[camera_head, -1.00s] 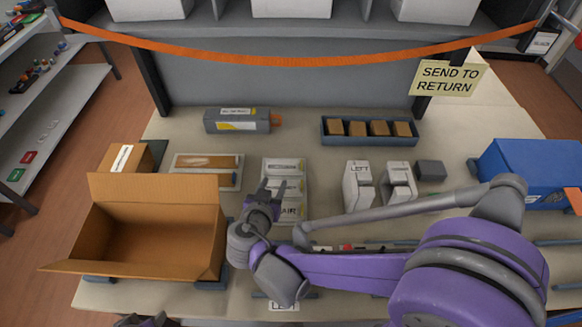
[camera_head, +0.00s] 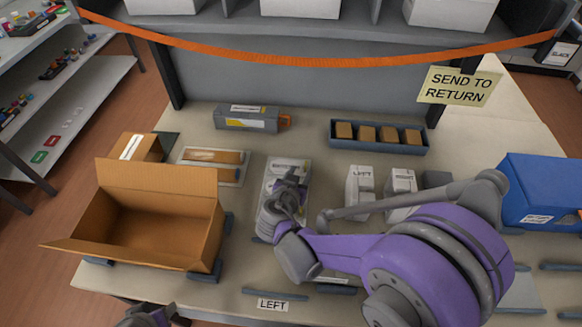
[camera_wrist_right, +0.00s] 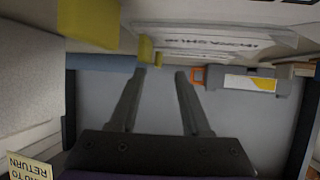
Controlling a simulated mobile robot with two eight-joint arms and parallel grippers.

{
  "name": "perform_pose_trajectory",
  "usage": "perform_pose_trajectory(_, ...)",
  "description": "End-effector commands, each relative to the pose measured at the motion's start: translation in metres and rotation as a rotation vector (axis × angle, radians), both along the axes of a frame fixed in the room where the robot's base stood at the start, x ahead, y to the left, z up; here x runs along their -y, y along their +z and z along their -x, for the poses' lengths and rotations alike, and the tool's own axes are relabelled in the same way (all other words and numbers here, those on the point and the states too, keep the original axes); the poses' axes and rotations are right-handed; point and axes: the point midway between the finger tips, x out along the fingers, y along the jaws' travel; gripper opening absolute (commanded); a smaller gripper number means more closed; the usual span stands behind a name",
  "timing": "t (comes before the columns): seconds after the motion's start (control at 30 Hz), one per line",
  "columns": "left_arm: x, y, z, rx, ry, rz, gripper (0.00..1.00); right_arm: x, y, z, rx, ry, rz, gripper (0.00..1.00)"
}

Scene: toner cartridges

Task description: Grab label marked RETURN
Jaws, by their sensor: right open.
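A pale board (camera_head: 272,208) with white labels lies in the middle of the table. My right gripper (camera_head: 291,175) is over it and hides much of it; contact cannot be told. No RETURN label is readable on the board. In the right wrist view the jaws (camera_wrist_right: 160,72) are apart with nothing between them. White strips with unreadable print (camera_wrist_right: 215,40) show beyond the tips. My left gripper (camera_head: 148,316) is only partly in view at the bottom edge; its jaws are unclear.
An open cardboard box (camera_head: 150,235) stands at left. A grey toner cartridge (camera_head: 246,119) lies behind the board. A blue tray (camera_head: 378,147) holds several brown blocks.

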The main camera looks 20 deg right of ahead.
Motion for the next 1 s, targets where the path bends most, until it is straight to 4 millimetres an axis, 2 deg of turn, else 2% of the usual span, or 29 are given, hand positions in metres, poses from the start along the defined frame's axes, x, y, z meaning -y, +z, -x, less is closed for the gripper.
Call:
perform_pose_trajectory(0.1, 0.0, 0.0, 0.0, 0.0, 0.0, 0.0, 0.5, 0.016, -0.008, -0.01, 0.0, -0.004, 0.0, 0.48)
perform_pose_trajectory(0.2, 0.0, -0.001, 0.0, 0.0, 0.0, 0.0, 0.5, 0.022, -0.013, -0.019, 0.0, -0.002, 0.0, 0.48)
perform_pose_trajectory(0.5, 0.0, -0.001, 0.0, -0.001, 0.0, 0.0, 0.5, 0.025, -0.015, -0.022, 0.0, 0.001, 0.0, 0.48)
perform_pose_trajectory(0.57, 0.0, -0.001, 0.0, -0.001, 0.0, 0.0, 0.5, 0.025, -0.015, -0.022, 0.0, 0.001, 0.0, 0.39)
perform_pose_trajectory(0.77, 0.0, -0.001, 0.0, 0.0, 0.0, 0.0, 0.5, 0.025, -0.015, -0.022, 0.0, 0.0, 0.0, 0.03)
perform_pose_trajectory(0.8, 0.0, -0.001, 0.0, 0.0, 0.0, 0.0, 0.5, 0.025, -0.015, -0.022, 0.0, 0.001, 0.0, 0.0)
perform_pose_trajectory(1.0, 0.0, -0.001, 0.0, -0.001, 0.0, 0.0, 0.5, 0.025, -0.015, -0.022, 0.0, 0.0, 0.0, 0.0)
